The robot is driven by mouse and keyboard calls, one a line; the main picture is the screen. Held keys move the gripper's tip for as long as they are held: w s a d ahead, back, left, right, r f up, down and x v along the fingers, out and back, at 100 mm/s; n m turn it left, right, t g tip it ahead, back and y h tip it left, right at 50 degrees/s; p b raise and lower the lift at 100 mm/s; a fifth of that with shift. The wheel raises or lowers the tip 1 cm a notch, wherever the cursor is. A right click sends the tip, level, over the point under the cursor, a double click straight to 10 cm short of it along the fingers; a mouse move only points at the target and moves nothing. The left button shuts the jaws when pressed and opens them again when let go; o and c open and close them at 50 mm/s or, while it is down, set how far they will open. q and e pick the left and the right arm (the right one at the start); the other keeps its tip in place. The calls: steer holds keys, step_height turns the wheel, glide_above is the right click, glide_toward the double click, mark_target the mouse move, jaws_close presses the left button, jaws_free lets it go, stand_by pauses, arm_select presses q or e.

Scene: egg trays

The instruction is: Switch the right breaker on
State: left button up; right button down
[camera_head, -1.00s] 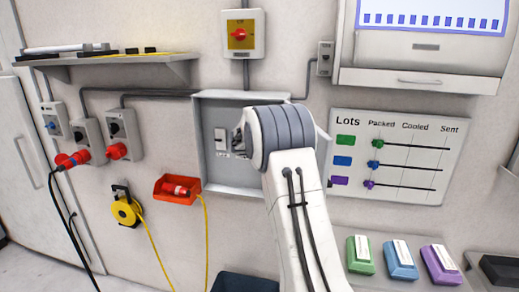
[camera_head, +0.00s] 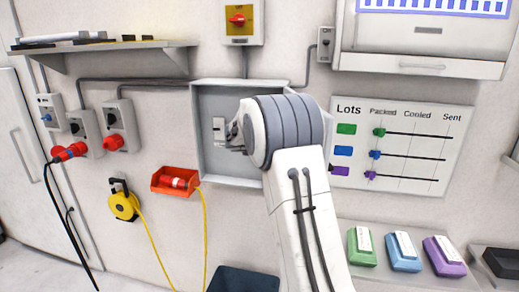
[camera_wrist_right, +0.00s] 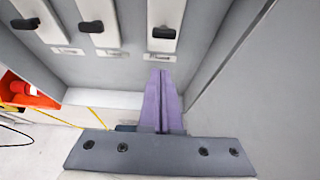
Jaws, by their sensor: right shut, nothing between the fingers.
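The open grey breaker box (camera_head: 240,84) is on the wall in the head view, with my right arm across its right part. In the right wrist view, three white breakers with black levers stand in a row: the left lever (camera_wrist_right: 25,23), the middle lever (camera_wrist_right: 90,27) and the right breaker's lever (camera_wrist_right: 164,32). All three levers sit at a similar height. My right gripper (camera_wrist_right: 162,74) is shut and empty, its purple fingers just below the right breaker's label, apart from the lever. In the head view the right breaker is hidden behind my wrist. My left gripper is not in view.
The box's side wall (camera_wrist_right: 215,55) rises close to the right of my fingers. A red holder (camera_head: 158,187) with a yellow cable hangs left of the box. A lots board (camera_head: 455,120) is on the right, above several coloured blocks.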

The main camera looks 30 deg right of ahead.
steer(key=r+v, duration=0.1)
steer(key=v, duration=0.6)
steer(key=shift+r, duration=0.35)
steer(key=s+a+f+m+g+y+b, duration=0.1)
steer(key=s+a+f+m+y, duration=0.15)
steer(key=s+a+f, duration=0.4)
steer(key=s+a+f+m+g+y, duration=0.1)
steer(key=s+a+m, duration=0.25)
steer(key=a, duration=0.65)
steer(key=s+a+f+m+g+y+b, duration=0.1)
steer(key=s+a+f+m+y, duration=0.2)
steer(key=a, duration=0.6)
steer(key=s+a+f+m+g+y, duration=0.1)
steer(key=s+a+f+m, duration=0.1)
steer(key=s, duration=0.6)
steer(key=s+a+f+m+g+y, duration=0.1)
steer(key=s+a+f+m+g, duration=0.1)
steer(key=s+a+m, duration=0.3)
steer(key=s+a+f+m+g+y, duration=0.1)
steer(key=s+a+f+m+g, duration=0.1)
steer(key=s, duration=1.1)
step_height(320, 180, down, 2)
steer(key=a+m, duration=0.1)
steer(key=a, duration=0.1)
steer(key=shift+s+a+f+b, duration=0.2)
steer(key=shift+s+a+b, duration=0.05)
steer(key=shift+a+b, duration=0.15)
steer(key=shift+y, duration=0.25)
